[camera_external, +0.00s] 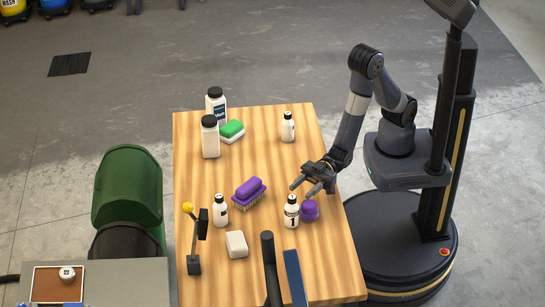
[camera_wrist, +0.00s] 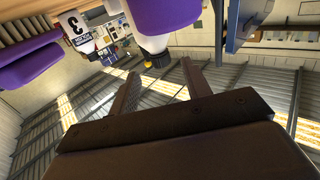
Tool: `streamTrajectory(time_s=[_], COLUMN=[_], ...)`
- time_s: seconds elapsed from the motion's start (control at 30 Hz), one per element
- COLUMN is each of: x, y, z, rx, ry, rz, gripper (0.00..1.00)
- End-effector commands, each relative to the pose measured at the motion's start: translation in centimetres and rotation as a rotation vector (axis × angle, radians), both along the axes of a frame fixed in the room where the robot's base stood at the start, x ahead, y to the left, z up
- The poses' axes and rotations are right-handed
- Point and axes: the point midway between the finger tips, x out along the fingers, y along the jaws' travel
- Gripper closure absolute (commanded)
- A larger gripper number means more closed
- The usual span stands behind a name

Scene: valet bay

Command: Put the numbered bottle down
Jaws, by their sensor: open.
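A small white bottle (camera_external: 291,213) with a black cap and dark marking stands upright on the wooden table (camera_external: 262,270). My gripper (camera_external: 302,191) is open, with its fingers just above and behind this bottle, and nothing shows between them. The fingers also show empty in the wrist view (camera_wrist: 160,92). Two other small white bottles stand at the left (camera_external: 220,211) and at the back right (camera_external: 288,128).
A round purple thing (camera_external: 309,210) stands just right of the near bottle. The table's middle back is clear.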

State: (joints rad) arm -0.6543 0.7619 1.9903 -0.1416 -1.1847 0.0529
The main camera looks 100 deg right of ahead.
Motion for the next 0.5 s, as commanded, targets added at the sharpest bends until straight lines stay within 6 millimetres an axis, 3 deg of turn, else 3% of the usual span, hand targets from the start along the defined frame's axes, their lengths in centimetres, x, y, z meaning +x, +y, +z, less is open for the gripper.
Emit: streamTrajectory(time_s=[0.2,0.5], x=[-2.8,-4.2], y=[-2.7,-4.2], z=[-0.1,0.0], rx=[-0.001,0.001], ry=[0.001,-0.001], rz=[0.001,0.001], gripper=[0.54,0.5])
